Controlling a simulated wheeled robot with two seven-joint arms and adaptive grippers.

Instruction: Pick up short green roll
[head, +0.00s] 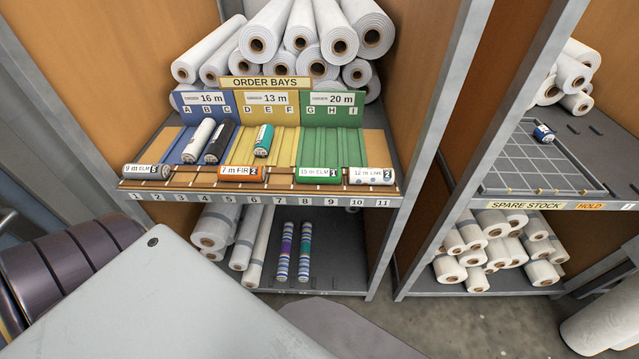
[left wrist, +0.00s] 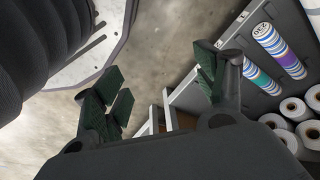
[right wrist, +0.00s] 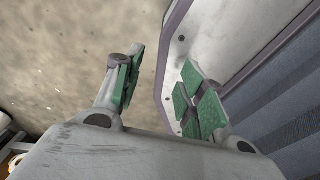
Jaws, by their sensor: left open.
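A short green roll labelled "15 m ELM 1" (head: 318,174) lies across the front ledge of the order bays, before the green bay. A short teal roll with a white end band (head: 264,140) lies in the yellow bay. My left gripper (left wrist: 158,80) is open and empty in the left wrist view, over the floor beside the lower shelf. My right gripper (right wrist: 160,78) is open and empty in the right wrist view, over the floor. Neither gripper shows in the head view, and neither is near the green roll.
An orange roll (head: 241,173), a grey "9 m ELM" roll (head: 146,170) and a "12 m LIME" roll (head: 371,176) share the ledge. White and black rolls lie in the blue bay (head: 178,148). Two striped rolls (left wrist: 279,50) stand out on the lower shelf. A grid rack (head: 540,163) is at right.

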